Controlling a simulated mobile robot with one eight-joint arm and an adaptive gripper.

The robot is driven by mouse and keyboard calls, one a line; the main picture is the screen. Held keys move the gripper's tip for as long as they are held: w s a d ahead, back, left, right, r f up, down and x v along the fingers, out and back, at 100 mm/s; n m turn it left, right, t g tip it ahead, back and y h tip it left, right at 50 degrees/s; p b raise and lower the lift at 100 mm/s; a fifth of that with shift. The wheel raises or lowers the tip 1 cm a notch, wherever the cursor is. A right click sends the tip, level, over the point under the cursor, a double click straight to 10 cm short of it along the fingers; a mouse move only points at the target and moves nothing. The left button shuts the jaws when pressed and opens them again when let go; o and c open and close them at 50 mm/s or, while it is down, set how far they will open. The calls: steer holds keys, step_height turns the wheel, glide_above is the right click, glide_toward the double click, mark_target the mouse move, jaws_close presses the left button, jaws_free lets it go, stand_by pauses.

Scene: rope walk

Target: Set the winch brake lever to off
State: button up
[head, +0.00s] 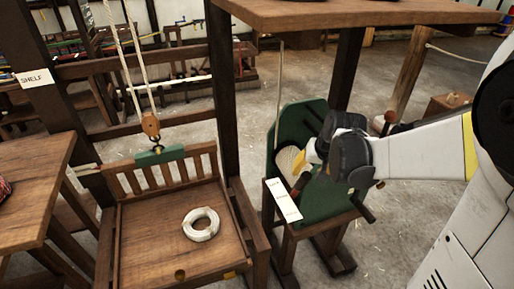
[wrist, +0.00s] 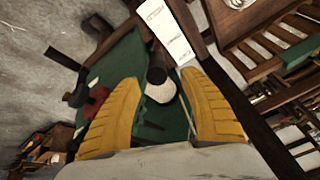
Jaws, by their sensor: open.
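The winch (head: 312,112) has green side plates and a pale rope drum (head: 287,160), and stands on a wooden frame right of the dark post. A white label plate (head: 284,200) sits at its front edge; its print is too small to read. A dark, round-ended handle (wrist: 157,75), seemingly the brake lever, shows in the wrist view between my fingertips, close to the label (wrist: 166,30). My gripper (head: 304,160) is over the drum side of the winch. In the wrist view my yellow fingers (wrist: 163,105) are apart, with nothing clamped. My wrist hides part of the winch in the head view.
Left of the post is a slatted wooden platform (head: 140,243) with a white rope coil (head: 201,224), hung from a hook block (head: 151,125). Open floor (head: 410,225) lies to the right.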

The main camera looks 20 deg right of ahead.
mark_target(300, 184)
steer(key=shift+d+f, duration=0.2)
steer(key=shift+f, duration=0.35)
steer(key=b+x, duration=0.3)
steer(key=x, duration=0.7)
steer(key=shift+w+f, duration=0.2)
steer(key=shift+f, duration=0.1)
jaws_close()
